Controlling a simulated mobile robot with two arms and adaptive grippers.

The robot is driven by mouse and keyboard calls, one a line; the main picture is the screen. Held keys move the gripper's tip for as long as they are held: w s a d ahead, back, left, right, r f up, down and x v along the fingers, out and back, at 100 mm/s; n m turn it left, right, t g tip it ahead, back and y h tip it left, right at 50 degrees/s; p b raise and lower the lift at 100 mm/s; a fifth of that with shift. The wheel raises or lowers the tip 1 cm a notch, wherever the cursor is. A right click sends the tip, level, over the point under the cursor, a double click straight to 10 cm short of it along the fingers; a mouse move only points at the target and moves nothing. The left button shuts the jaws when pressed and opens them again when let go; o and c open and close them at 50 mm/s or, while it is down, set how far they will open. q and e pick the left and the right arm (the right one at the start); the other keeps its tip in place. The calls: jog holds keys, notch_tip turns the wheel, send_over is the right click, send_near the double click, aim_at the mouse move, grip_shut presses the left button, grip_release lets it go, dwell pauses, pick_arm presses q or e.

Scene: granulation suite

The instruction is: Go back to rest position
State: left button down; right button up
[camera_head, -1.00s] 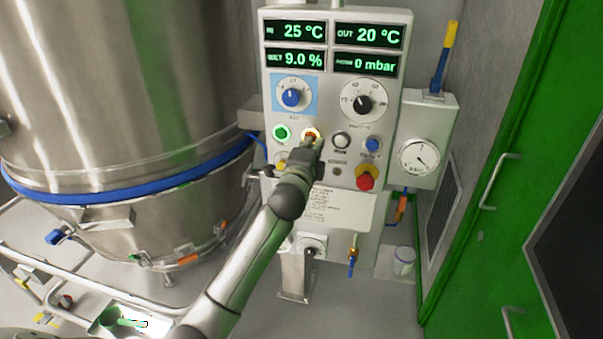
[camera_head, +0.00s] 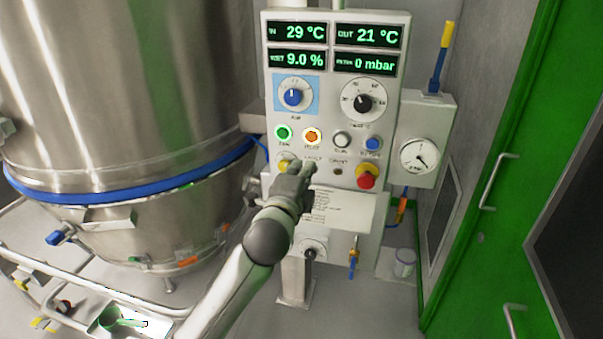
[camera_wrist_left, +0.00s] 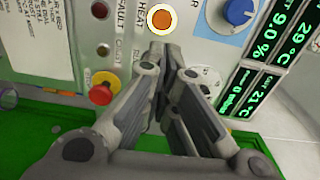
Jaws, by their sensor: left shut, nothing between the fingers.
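My left gripper (camera_head: 306,172) is shut and empty in front of the lower part of the grey control panel (camera_head: 322,118), just below the lit orange button (camera_head: 312,136). In the left wrist view the shut fingertips (camera_wrist_left: 162,50) point toward that orange button (camera_wrist_left: 161,18), marked HEAT, with a visible gap. The displays (camera_head: 297,33) read 29 °C in, 21 °C out, 9.0 % and 0 mbar. My right gripper is in neither view.
A large steel vessel (camera_head: 120,80) with a blue band stands at left. A red emergency knob (camera_head: 366,178) and a gauge box (camera_head: 420,155) are right of the gripper. A green door (camera_head: 500,130) is at right. A tray with a green scoop (camera_head: 115,320) lies lower left.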

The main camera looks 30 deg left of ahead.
pick_arm(q)
jog(key=shift+s, duration=0.15)
jog(key=shift+d, duration=0.1)
notch_tip(320, 180, down, 24)
jog(key=n+g+h, duration=0.2)
jog(key=g, duration=0.2)
jog(key=s+d+f+n+g, duration=0.15)
jog(key=s+f, duration=0.35)
jog(key=f, duration=0.7)
jog(key=s+f+n+g, duration=0.25)
jog(key=s+f, duration=0.25)
jog(key=f, duration=0.7)
jog(key=s+d+f+n+g, duration=0.1)
jog(key=s+f+n+g, duration=0.1)
jog(key=s+f, duration=0.6)
jog(key=s+d+f+n+g+h, duration=0.1)
jog(key=s+f, duration=0.7)
jog(key=s, duration=1.2)
jog(key=s+d+f+n+g+h, duration=0.1)
jog(key=s+f+n+g, duration=0.3)
jog(key=s+f, duration=0.4)
jog(key=s+d+g, duration=0.1)
jog(key=s, duration=0.5)
jog(key=shift+s+f+g+b, duration=0.3)
jog(key=shift+s+f+b, duration=0.05)
jog(key=shift+b, duration=0.05)
